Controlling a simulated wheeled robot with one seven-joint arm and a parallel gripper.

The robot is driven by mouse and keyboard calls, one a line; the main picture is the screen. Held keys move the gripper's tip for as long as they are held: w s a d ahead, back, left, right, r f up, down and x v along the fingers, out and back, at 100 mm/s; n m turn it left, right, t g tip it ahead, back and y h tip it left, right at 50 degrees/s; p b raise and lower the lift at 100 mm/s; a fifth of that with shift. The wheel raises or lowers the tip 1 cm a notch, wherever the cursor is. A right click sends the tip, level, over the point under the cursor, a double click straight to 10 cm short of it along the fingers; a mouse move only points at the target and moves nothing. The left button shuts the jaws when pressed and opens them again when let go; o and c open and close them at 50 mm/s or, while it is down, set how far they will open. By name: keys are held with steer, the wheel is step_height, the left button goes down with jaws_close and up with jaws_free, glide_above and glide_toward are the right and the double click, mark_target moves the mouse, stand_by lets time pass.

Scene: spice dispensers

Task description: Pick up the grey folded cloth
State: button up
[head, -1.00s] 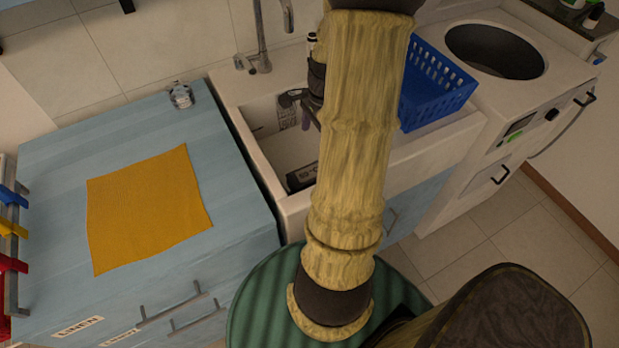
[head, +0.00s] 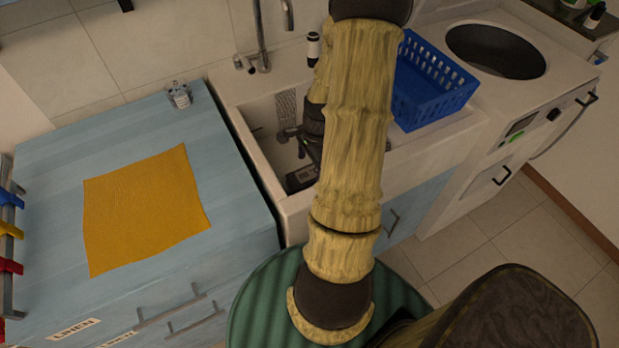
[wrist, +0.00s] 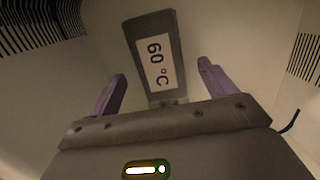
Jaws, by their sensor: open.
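I cannot make out a grey folded cloth in either view. A dark grey plate-like block (head: 299,178) with a white "60 °C" label lies inside the white sink (head: 262,163). In the wrist view the labelled block (wrist: 156,62) is ahead of my gripper, between and beyond its fingers. My gripper (wrist: 160,84) has two purple fingers, spread apart with nothing between them. In the head view my gripper (head: 301,146) is in the sink area above the block, partly hidden by my arm.
An orange cloth (head: 145,210) lies flat on the blue cabinet top (head: 60,160) left of the sink. A blue basket (head: 432,85) stands on the sink's right side. A faucet (head: 262,40) rises behind the sink. A round dark opening (head: 495,52) is further right.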

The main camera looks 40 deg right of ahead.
mark_target(310, 173)
steer(key=f, duration=0.5)
steer(key=shift+a+f, duration=0.15)
steer(key=shift+a, duration=0.2)
steer(key=c, duration=1.1)
